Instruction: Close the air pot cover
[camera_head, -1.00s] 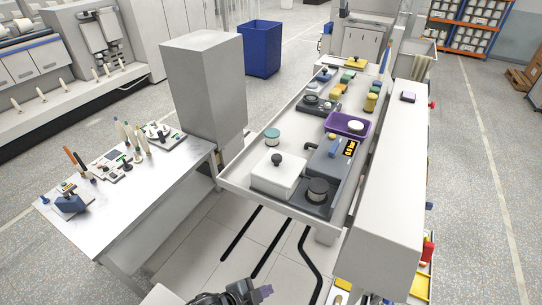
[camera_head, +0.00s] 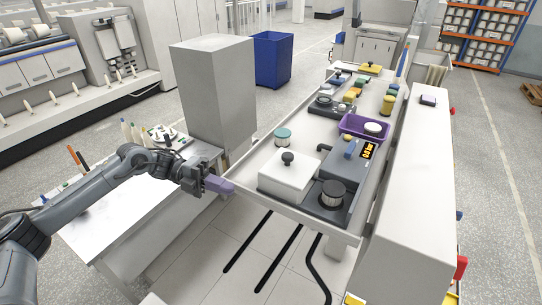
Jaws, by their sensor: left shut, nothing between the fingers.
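A grey unit (camera_head: 349,179) with a yellow-on-black display and a blue part on top stands at the near right of the tray. A dark round knob-like part (camera_head: 333,194) sits at its front. Beside it on the left is a white box (camera_head: 290,176) with a black knob on its flat top. I cannot tell for sure which of these is the air pot cover. My left gripper (camera_head: 219,185), with purple fingers, is shut and empty at the tray's near left corner, left of the white box and apart from it. My right gripper is out of view.
The long tray (camera_head: 290,210) has a raised rim. A purple bin (camera_head: 364,128), a teal-topped jar (camera_head: 282,137) and several small items stand in it. A tall grey cabinet (camera_head: 213,95) is behind my left gripper. A steel table (camera_head: 110,215) lies under my left arm.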

